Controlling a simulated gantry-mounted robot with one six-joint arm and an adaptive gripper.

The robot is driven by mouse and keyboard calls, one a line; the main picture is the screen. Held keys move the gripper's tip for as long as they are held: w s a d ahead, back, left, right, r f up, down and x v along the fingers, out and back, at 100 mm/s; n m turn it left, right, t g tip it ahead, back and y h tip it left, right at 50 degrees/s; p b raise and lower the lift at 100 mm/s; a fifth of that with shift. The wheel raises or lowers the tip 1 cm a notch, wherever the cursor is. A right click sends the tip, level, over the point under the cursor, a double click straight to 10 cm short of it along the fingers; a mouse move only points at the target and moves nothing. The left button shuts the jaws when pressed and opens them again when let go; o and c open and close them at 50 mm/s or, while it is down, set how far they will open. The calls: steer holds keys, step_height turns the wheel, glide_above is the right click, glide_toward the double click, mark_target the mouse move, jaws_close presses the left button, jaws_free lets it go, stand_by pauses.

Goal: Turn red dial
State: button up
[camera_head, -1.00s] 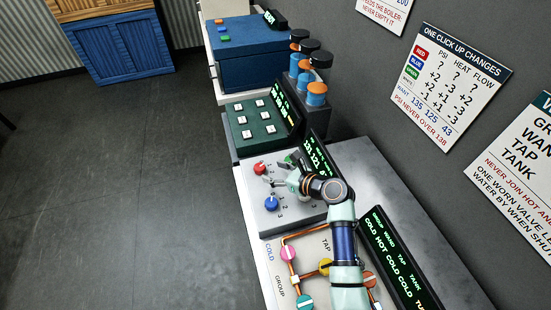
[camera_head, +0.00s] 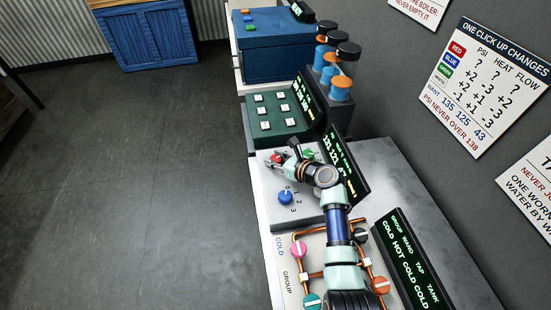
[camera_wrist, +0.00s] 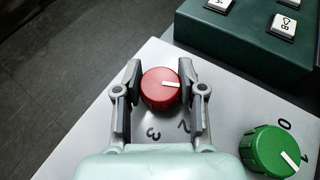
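The red dial (camera_wrist: 161,89) sits between the two fingers of my gripper (camera_wrist: 161,80) in the wrist view. The finger pads stand close against its left and right sides, with no clear gap. Its white mark points right. The digits 2 and 3 show on the panel just below it. In the head view the red dial (camera_head: 277,159) is partly covered by my gripper (camera_head: 279,158), at the far left corner of the light grey dial panel (camera_head: 268,185).
The green dial (camera_wrist: 270,150) is at lower right in the wrist view, its mark pointing down-right. The blue dial (camera_head: 285,197) is nearer on the same panel. A dark green button box (camera_head: 282,133) stands just beyond. A screen (camera_head: 343,165) borders the panel's right side.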

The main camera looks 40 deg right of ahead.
steer(key=c, duration=0.4)
steer(key=n+y+b, duration=0.1)
steer(key=b, duration=0.1)
steer(key=f+n+y+b, duration=0.1)
steer(key=b, duration=0.1)
steer(key=shift+d+g+y, duration=0.1)
steer(key=shift+g+y, duration=0.2)
steer(key=n+y+b, duration=0.2)
steer(key=b, duration=0.1)
steer(key=shift+g, duration=0.3)
steer(key=shift+r+n+y+b, duration=0.3)
steer(key=shift+r+b, duration=0.05)
steer(key=shift+b, duration=0.05)
steer(key=shift+r, duration=0.1)
steer(key=o, duration=1.2)
steer(key=shift+c, duration=0.2)
steer(key=shift+r, duration=0.1)
